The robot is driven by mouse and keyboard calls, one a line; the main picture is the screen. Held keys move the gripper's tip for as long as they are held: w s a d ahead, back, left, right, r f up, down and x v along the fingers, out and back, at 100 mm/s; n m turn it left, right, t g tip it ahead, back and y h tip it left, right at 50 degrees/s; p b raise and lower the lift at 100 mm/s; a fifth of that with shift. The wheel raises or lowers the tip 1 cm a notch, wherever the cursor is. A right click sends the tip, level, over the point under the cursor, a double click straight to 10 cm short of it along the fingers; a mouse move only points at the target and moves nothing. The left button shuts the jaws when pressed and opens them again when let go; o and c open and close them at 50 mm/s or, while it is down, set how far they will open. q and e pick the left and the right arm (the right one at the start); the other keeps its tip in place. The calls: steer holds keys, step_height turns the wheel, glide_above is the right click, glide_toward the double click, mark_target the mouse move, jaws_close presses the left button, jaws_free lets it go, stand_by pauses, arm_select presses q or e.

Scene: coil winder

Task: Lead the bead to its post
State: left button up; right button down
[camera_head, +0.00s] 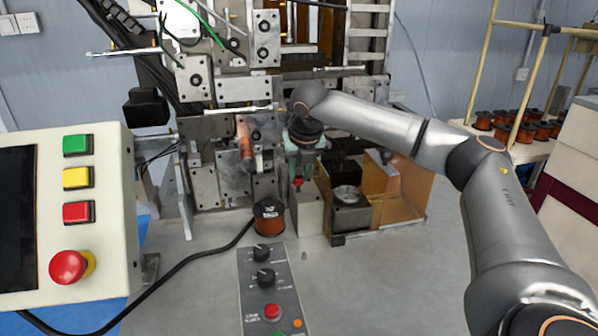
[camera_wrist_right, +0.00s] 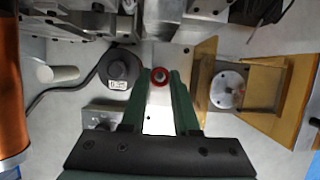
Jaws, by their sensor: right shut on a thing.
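The bead is a small red ring with a pale centre; it shows in the head view (camera_head: 297,182) and in the right wrist view (camera_wrist_right: 160,77). My right gripper (camera_head: 298,178) points down, with its two green fingers closed on the bead at their tips. The fingers also show in the right wrist view (camera_wrist_right: 160,82). The bead is above or in front of a pale block (camera_head: 307,213); I cannot tell whether they touch. I cannot tell which part is the bead's post. A pale peg (camera_wrist_right: 62,74) stands left in the wrist view. My left gripper is out of view.
A copper-wound spool (camera_head: 269,218) stands left of the pale block. A copper cylinder (camera_head: 245,140) sits on the winder's metal plates behind. An amber-walled bay (camera_head: 405,190) is to the right. A knob panel (camera_head: 270,290) and button console (camera_head: 110,200) are in front.

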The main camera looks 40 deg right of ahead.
steer(key=shift+f, duration=0.35)
stand_by(0.3)
steer(key=shift+f, duration=0.8)
steer(key=c, duration=0.6)
jaws_free()
steer(key=shift+r, duration=0.1)
steer(key=v, duration=1.2)
steer(key=shift+s+a+r, duration=0.1)
steer(key=shift+s+a, duration=0.05)
